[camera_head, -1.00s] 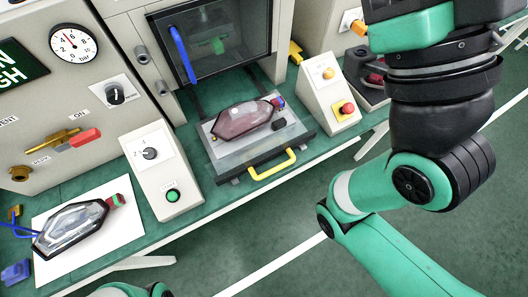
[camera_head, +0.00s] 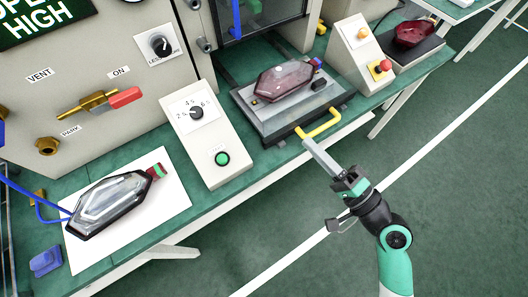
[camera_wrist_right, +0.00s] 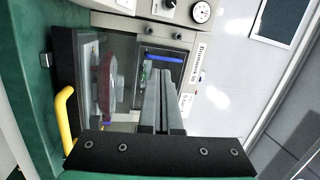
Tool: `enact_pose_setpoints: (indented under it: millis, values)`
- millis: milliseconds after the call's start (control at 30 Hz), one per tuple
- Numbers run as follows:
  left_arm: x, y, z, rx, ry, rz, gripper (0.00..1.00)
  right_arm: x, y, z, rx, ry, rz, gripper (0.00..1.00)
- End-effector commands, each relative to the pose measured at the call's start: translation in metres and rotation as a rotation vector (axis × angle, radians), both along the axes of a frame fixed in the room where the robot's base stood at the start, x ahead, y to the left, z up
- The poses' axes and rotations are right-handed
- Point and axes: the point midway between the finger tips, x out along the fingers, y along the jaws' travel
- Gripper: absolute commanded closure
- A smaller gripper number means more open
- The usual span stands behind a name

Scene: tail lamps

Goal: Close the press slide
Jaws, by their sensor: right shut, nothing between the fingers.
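The press slide (camera_head: 281,126) is a grey plate pulled out in front of the press, with a red tail lamp (camera_head: 284,81) lying on it. Its yellow handle (camera_head: 320,128) is on the slide's front edge. My right gripper (camera_head: 309,145) is shut and empty, its fingertips close to the handle; I cannot tell whether they touch it. In the right wrist view the shut fingers (camera_wrist_right: 158,100) point towards the press, with the yellow handle (camera_wrist_right: 63,120) to their left. The left gripper is not in view.
A control box with a green button (camera_head: 222,158) stands left of the slide. A box with a red button (camera_head: 380,69) stands to its right. A clear lamp (camera_head: 112,203) lies on a white sheet at the left. The floor in front is clear.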

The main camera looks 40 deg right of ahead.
Motion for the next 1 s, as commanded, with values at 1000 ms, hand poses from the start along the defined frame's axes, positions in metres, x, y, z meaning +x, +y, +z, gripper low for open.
enact_pose_setpoints:
  millis: [1000]
  values:
    - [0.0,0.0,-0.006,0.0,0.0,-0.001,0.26,0.063,-0.032,-0.093,0.111,0.185,-0.148,1.0]
